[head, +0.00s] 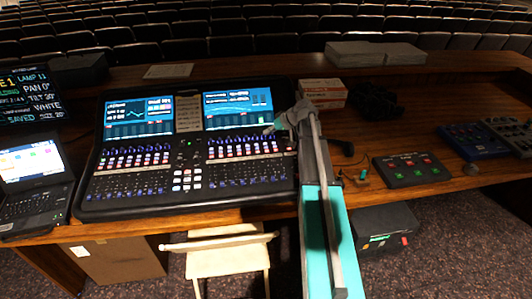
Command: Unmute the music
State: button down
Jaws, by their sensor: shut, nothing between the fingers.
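The mixing desk (185,200) is a wide black console on the wooden table, left of centre. It has two lit screens at the back, rows of small coloured buttons and knobs, and faders in front. The labels are too small to read, so I cannot tell which control is for the music or its mute state. My gripper (268,131) is over the right part of the desk, near the lower edge of the right screen (238,105). It looks small and shut, with nothing seen in it. I cannot tell whether it touches the desk. My arm hides the desk's right edge.
A laptop (35,175) and a monitor (28,97) stand at the left. Right of my arm are a white box (323,92), coiled black cable (375,100) and a button box (411,169). A chair (228,255) stands in front.

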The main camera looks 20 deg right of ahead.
jog(key=b, duration=0.8)
send_near(262, 151)
jog(key=shift+a+r+x, duration=0.15)
jog(key=shift+r+x, duration=0.05)
jog(key=shift+x, duration=1.15)
jog(key=shift+a+r+x, duration=0.1)
jog(key=shift+r+x, duration=0.05)
jog(key=shift+x, duration=1.2)
jog(key=shift+w+f+b, duration=0.25)
jog(key=shift+f+b, duration=0.3)
jog(key=shift+f, duration=0.05)
jog(key=shift+r, duration=0.15)
jog(key=shift+r+p, duration=0.55)
jog(key=shift+p, duration=0.15)
jog(key=r+p, duration=0.5)
jog(key=shift+s+a, duration=0.1)
jog(key=shift+s, duration=0.2)
jog(key=shift+a, duration=0.1)
dwell(0.6)
